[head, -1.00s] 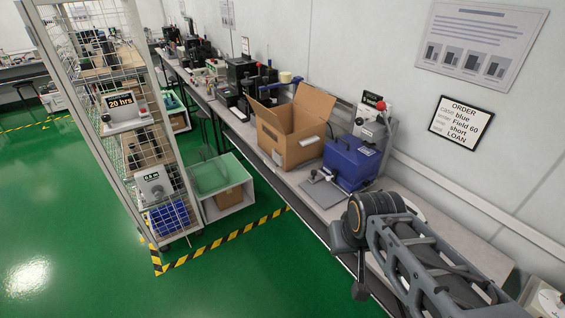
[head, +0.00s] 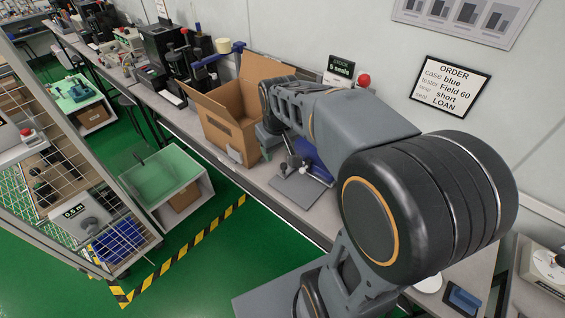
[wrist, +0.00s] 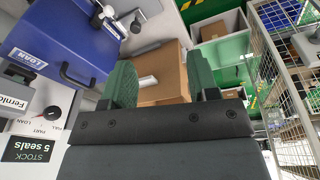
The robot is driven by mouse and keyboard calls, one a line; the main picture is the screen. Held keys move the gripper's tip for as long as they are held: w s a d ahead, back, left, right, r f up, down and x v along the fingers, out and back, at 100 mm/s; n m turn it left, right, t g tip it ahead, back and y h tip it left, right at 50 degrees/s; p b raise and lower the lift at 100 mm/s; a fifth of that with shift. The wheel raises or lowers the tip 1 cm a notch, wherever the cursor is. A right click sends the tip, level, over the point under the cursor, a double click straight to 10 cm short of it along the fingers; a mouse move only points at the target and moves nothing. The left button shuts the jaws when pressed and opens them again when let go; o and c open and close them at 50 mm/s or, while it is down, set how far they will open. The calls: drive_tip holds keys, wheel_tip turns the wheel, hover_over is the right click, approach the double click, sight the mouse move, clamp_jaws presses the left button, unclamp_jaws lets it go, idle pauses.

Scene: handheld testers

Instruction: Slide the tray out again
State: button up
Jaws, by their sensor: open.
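A flat grey tray-like plate (head: 297,188) lies on the bench in front of the blue case (head: 314,160). A small lever fitting (head: 291,165) stands at its back. My arm covers most of the case in the head view; the wrist view shows the case's LOAN label and black handle (wrist: 78,74). My gripper (wrist: 162,60) is open and empty, its two green-padded fingers apart, with the cardboard box (wrist: 163,82) seen beyond them. In the head view my arm reaches over the bench between box and case, and its fingers are mostly hidden.
The open cardboard box (head: 228,128) stands left of the plate. A wire rack (head: 75,190) and a low green-topped unit (head: 160,178) stand across the floor.

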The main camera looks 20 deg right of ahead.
drive_tip(key=n+g+b, duration=0.1)
drive_tip(key=n+g, duration=0.1)
approach(284, 165)
wheel_tip(284, 165, down, 10)
drive_tip(key=shift+w+d+r, duration=0.1)
drive_tip(key=shift+d+r, duration=0.05)
drive_tip(key=shift+r, duration=0.05)
clamp_jaws()
idle(0.6)
